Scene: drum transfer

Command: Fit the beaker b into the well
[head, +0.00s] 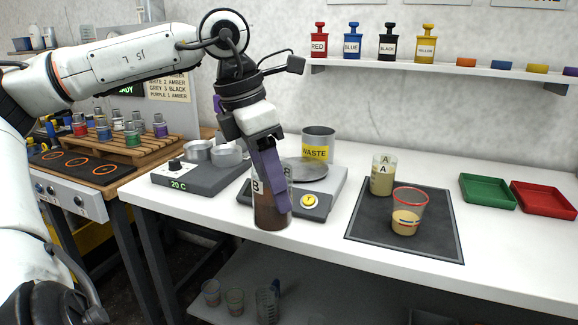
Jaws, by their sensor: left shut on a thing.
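Beaker B (269,213) is a clear vessel with dark brown contents and a "B" label. My left gripper (272,182), with purple fingers, is shut on it from above. The beaker looks upright near the front edge of the white bench, in front of the scale; I cannot tell whether its base touches the bench. A grey unit (188,182) reading "20 C" stands to its left, with two round metal cups (199,151) on top. I cannot tell for certain which opening is the well. My right gripper is not in view.
A scale (322,191) with a round pan and a grey waste can (318,140) stand behind beaker B. Beaker A (382,180) and a red-rimmed beaker (408,212) stand on a dark mat (374,232). Green (488,191) and red (543,200) trays lie at right.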

